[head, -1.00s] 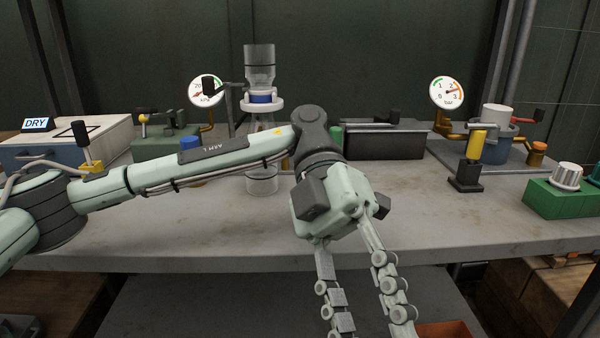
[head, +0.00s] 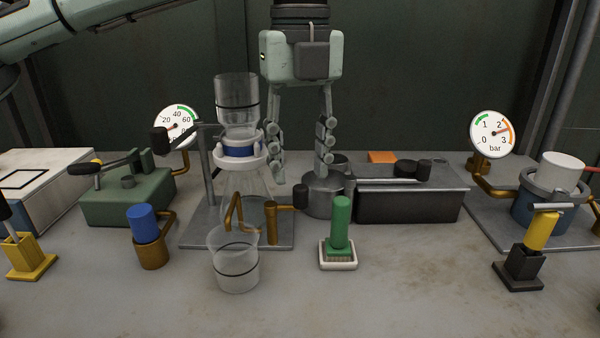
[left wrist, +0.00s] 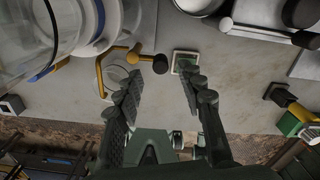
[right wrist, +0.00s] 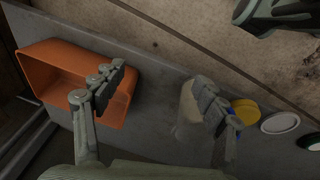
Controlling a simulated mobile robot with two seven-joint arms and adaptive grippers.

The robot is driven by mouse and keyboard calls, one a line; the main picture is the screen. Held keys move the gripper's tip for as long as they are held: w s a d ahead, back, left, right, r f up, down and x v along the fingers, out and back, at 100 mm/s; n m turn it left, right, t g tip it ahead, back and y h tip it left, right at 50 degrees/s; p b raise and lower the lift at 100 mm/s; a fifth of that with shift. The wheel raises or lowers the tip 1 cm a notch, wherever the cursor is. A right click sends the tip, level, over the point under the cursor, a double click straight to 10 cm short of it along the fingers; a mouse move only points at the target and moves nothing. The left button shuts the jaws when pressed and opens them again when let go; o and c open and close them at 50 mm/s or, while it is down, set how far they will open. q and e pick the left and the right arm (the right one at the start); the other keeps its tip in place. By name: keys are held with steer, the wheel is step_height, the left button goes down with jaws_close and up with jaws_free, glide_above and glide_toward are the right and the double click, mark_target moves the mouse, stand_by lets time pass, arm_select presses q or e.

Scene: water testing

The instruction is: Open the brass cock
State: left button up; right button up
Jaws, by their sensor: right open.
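The brass cock (head: 272,222) stands on the grey metal base plate beside the glass filter apparatus. It has a bent brass pipe on its left and a side lever ending in a black knob (head: 300,197). In the left wrist view, the cock's brass pipe (left wrist: 100,72) and black knob (left wrist: 160,64) lie beyond my fingertips. My left gripper (head: 299,178) points down with its fingers apart and empty, above and behind the knob; I see no contact. My right gripper (right wrist: 160,85) is open in the right wrist view, near an orange bin (right wrist: 55,65).
A clear beaker (head: 234,270) stands in front of the cock. A green-handled brush (head: 340,225) stands to its right and a blue-capped brass piece (head: 145,225) to its left. The glass funnel (head: 237,100) rises close to my left fingers.

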mark_target(300, 186)
arm_select(q)
steer(key=shift+f, duration=1.55)
steer(key=shift+c, duration=0.6)
jaws_close()
